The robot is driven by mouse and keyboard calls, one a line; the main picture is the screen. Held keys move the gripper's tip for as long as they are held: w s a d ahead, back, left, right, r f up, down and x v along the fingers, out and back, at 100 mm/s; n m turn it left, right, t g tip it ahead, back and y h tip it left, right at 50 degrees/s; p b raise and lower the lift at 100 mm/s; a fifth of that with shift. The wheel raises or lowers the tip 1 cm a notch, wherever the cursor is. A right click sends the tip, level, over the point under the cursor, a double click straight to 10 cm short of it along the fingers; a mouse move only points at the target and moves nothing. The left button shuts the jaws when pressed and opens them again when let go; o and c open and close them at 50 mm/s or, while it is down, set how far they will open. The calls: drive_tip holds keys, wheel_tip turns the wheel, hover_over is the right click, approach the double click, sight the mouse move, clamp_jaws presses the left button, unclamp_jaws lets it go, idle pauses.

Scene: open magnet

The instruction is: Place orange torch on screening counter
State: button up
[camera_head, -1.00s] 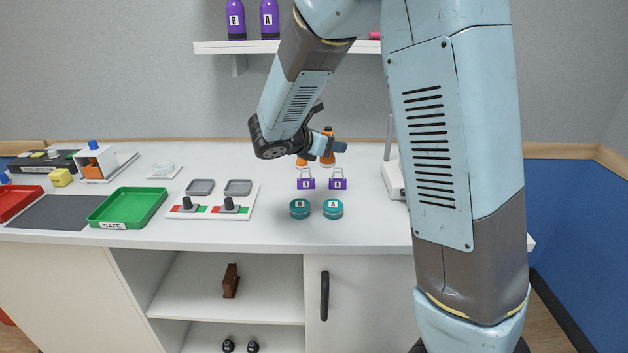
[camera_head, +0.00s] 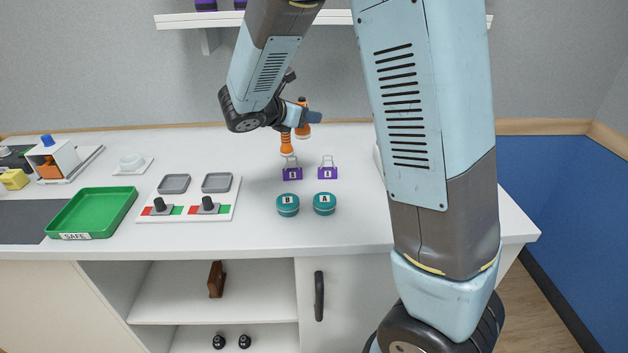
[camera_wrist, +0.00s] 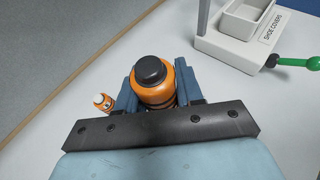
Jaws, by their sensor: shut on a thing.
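An orange torch with a black top (camera_wrist: 155,85) is between my gripper's jaws (camera_wrist: 162,92) in the wrist view. In the head view this torch (camera_head: 302,130) is held upright, seemingly above the white counter (camera_head: 340,225). My gripper (camera_head: 302,118) is shut on it near the back of the counter. A second orange torch (camera_head: 286,146) stands apart on the counter, just left of the held one. In the wrist view it looks small, with a pale label (camera_wrist: 103,102). The held torch's lower part is hidden in the wrist view.
Two purple padlocks (camera_head: 292,173) and two teal round tins (camera_head: 288,205) sit in front of the torches. Left are a white switch panel (camera_head: 225,212) and a green SAFE tray (camera_head: 75,230). A white shoe-covers stand (camera_wrist: 225,45) is nearby. The front right counter is clear.

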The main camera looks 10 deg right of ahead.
drive_tip(key=w+d+f, duration=0.2)
drive_tip(key=w+f, duration=0.1)
drive_tip(key=w+d+f, duration=0.2)
drive_tip(key=w+f, duration=0.1)
drive_tip(key=w, duration=0.1)
drive_tip(key=w+d+f, duration=0.3)
drive_tip(key=w, duration=0.1)
drive_tip(key=shift+w+f, duration=0.2)
drive_tip(key=shift+w+d+f, duration=0.1)
drive_tip(key=shift+f, duration=0.1)
drive_tip(key=shift+w+f, duration=0.1)
drive_tip(key=shift+f, duration=1.5)
drive_tip(key=shift+d, duration=0.1)
drive_tip(key=o, duration=1.1)
